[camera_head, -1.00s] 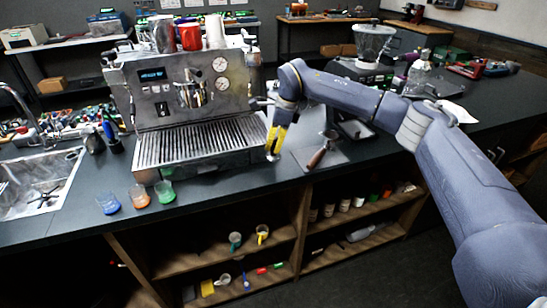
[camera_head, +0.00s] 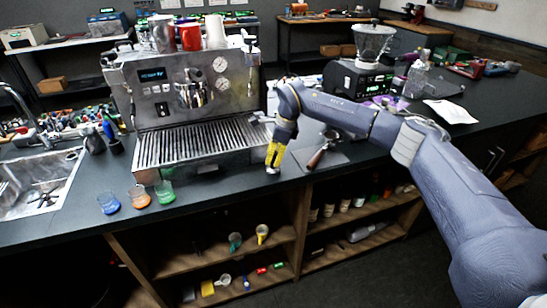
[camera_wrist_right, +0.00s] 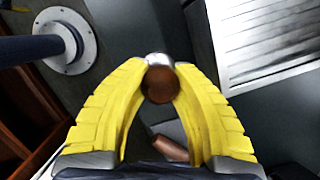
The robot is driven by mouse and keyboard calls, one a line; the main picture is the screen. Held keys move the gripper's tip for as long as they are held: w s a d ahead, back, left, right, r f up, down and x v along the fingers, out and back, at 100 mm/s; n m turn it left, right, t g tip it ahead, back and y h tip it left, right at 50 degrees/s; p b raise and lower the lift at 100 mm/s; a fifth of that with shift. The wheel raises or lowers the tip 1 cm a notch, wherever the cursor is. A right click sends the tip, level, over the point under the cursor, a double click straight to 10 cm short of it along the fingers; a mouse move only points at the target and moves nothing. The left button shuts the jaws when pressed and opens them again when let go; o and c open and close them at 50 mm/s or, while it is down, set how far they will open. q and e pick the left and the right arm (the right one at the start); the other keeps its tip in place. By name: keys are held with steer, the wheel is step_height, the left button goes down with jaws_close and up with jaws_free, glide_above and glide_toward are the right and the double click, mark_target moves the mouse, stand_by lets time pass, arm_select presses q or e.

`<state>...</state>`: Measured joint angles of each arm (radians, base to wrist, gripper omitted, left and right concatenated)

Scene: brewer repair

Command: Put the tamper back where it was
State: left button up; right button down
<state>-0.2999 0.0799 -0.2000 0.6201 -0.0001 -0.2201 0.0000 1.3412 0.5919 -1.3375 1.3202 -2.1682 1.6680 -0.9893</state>
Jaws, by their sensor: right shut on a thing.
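The tamper has a round brown handle top and a shiny metal base. My right gripper (camera_head: 274,158), with yellow fingers, is shut on the tamper (camera_head: 273,170), whose metal end shows just below the fingertips near the counter's front edge. In the right wrist view the tamper (camera_wrist_right: 160,82) sits between the two yellow fingertips (camera_wrist_right: 160,70). I cannot tell whether its base touches the counter. My left gripper is not in view.
The espresso machine (camera_head: 185,90) with its drip tray (camera_head: 200,143) stands left of the gripper. A wooden-handled portafilter (camera_head: 318,157) lies on a mat to the right. A grinder (camera_head: 357,80) stands behind.

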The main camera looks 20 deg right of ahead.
steer(key=c, duration=1.2)
jaws_free()
steer(key=shift+f, duration=0.1)
steer(key=shift+o, duration=0.2)
steer(key=v, duration=1.2)
steer(key=shift+a, duration=0.15)
